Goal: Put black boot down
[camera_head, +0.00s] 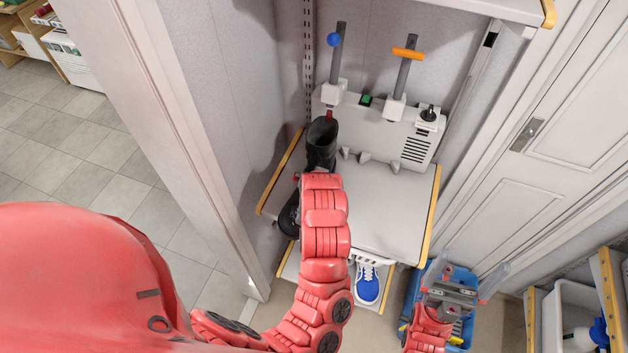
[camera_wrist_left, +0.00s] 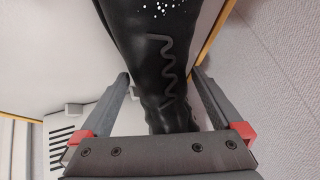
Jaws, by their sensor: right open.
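A black boot (camera_head: 321,145) stands at the left of the grey shelf, its open top facing up, under the post with the blue ball. My left arm hides its lower part; whether it rests on the shelf is hidden. In the left wrist view the boot (camera_wrist_left: 165,60) lies between the two fingers of my left gripper (camera_wrist_left: 160,73), whose tips meet its sides. A black shoe-like part (camera_head: 289,215) shows left of my arm; I cannot tell if it belongs to the same boot. My right gripper (camera_head: 452,288) is open and empty over a blue crate (camera_head: 463,273).
The grey shelf (camera_head: 390,205) is bare to the right of the boot. A grey machine (camera_head: 380,128) with two posts stands behind it. A blue shoe (camera_head: 367,285) sits on a lower shelf. A wall edge (camera_head: 190,130) is close on the left.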

